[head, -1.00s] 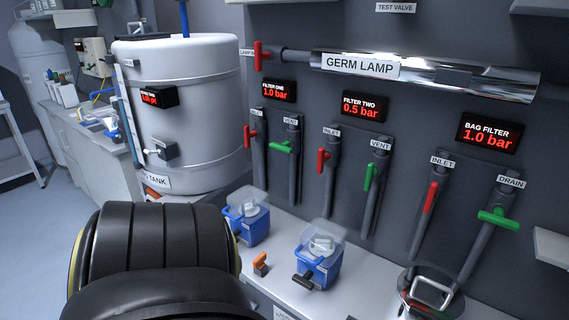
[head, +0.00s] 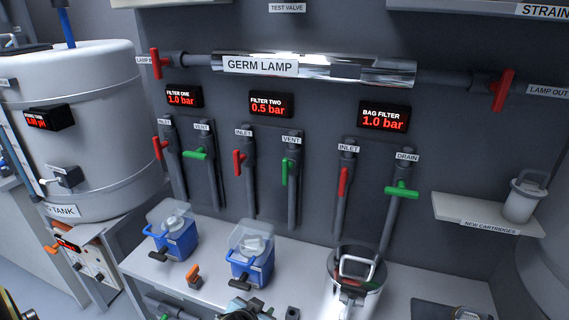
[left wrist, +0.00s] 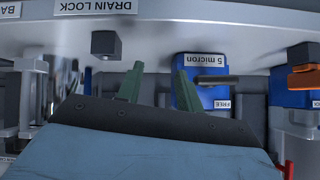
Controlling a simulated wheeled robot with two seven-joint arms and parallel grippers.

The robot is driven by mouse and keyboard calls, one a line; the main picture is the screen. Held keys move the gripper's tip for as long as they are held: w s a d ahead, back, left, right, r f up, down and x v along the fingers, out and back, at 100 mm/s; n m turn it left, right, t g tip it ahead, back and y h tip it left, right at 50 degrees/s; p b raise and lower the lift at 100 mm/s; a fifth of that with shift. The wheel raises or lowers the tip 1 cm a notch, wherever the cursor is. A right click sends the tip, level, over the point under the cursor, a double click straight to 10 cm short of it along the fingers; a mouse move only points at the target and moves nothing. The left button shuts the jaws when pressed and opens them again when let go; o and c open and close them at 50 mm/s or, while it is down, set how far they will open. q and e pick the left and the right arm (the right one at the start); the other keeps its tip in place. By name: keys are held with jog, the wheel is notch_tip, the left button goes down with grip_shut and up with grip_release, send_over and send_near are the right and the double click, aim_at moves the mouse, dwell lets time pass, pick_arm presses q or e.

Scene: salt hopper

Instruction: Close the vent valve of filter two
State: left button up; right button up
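The vent valve of filter two has a green handle (head: 289,172), standing upright along its grey pipe under the VENT label. Its neighbour, the red inlet handle (head: 238,163) of filter two, is also upright. The filter two display (head: 271,104) above reads 0.5 bar. My left gripper (left wrist: 159,70) shows in the left wrist view with two green fingers spread apart and nothing between them. It is near a blue housing marked 5 micron (left wrist: 190,92), away from the vent handle. My right gripper is in neither current view.
Filter one's green vent handle (head: 195,154) lies crosswise beside its red inlet handle (head: 159,147). To the right is the bag filter's green drain handle (head: 401,192). Blue filter housings (head: 172,231) stand on the white bench below. A shelf (head: 490,215) juts out at the right.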

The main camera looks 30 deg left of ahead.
pick_arm(q)
jog(key=w+a+r+n+t+y, duration=0.1)
jog(key=w+r+t, duration=0.15)
jog(key=r, duration=0.45)
jog(key=w+a+r+t, duration=0.1)
jog(key=w+r, duration=0.2)
jog(key=r, duration=0.4)
jog(key=n+t+y, duration=0.1)
jog(key=t, duration=0.1)
send_near(284, 167)
jog(key=s+d+f, duration=0.2)
jog(key=s+f, duration=0.4)
jog(key=w+a+r, duration=0.1)
jog(key=w, duration=0.4)
jog(key=w+a+r+t, duration=0.1)
jog(key=w+a, duration=0.1)
jog(key=w, duration=0.4)
jog(key=w+a+r+t, duration=0.1)
jog(key=w+a+r, duration=0.1)
jog(key=w, duration=0.3)
jog(key=shift+w+p, duration=0.25)
jog(key=shift+p, duration=0.1)
grip_shut()
